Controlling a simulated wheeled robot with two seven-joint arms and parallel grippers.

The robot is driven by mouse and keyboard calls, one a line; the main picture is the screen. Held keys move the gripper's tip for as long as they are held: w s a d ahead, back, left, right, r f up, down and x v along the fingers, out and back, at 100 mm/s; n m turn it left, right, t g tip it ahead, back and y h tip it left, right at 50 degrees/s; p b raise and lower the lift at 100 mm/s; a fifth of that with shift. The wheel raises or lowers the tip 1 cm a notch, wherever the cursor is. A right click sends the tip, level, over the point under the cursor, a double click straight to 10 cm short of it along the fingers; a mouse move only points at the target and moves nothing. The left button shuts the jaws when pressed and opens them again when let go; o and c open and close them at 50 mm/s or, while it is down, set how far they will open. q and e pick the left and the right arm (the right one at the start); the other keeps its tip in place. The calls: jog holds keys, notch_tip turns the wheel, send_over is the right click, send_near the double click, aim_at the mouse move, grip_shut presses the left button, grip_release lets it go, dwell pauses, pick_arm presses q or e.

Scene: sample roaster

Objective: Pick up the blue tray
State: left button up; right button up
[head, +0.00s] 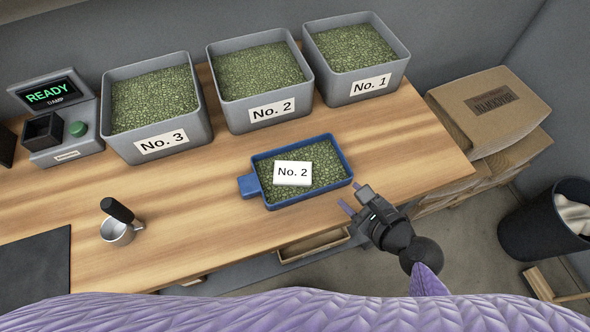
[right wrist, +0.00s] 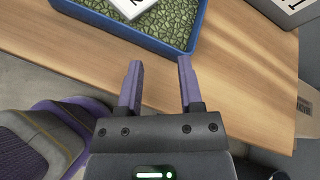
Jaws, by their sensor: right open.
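The blue tray (head: 320,191) lies on the wooden table near its front edge, with a handle tab on its left side. It holds green beans and a white card marked No. 2 (head: 293,174). My right gripper (head: 351,202) is open and empty, just off the tray's front right corner and apart from it. In the right wrist view the gripper (right wrist: 158,85) has its two fingers spread, pointing toward the near wall of the blue tray (right wrist: 130,35). My left gripper is not in view.
Grey bins marked No. 3 (head: 204,128), No. 2 (head: 238,122) and No. 1 (head: 335,93) stand behind the tray. A metal cup with a black-handled scoop (head: 118,229) stands at left. A device reading READY (head: 62,146) is at far left. Table right of the tray is clear.

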jog(key=m, duration=0.2)
jog(key=w+d+m+t+h, duration=0.1)
jog(key=m, duration=0.1)
jog(key=w+d+m, duration=0.1)
jog(key=m, duration=0.1)
jog(key=shift+d+f+m+t, duration=0.25)
jog(key=shift+f+m+t, duration=0.05)
jog(key=shift+m+t, duration=0.1)
jog(key=b+x, duration=0.1)
jog(key=x, duration=0.2)
jog(key=b+x, duration=0.1)
jog(key=x, duration=0.2)
jog(key=d+b+x, duration=0.1)
jog(key=x, duration=0.2)
jog(key=shift+w+a+f, duration=0.1)
jog(key=shift+w, duration=0.45)
grip_shut()
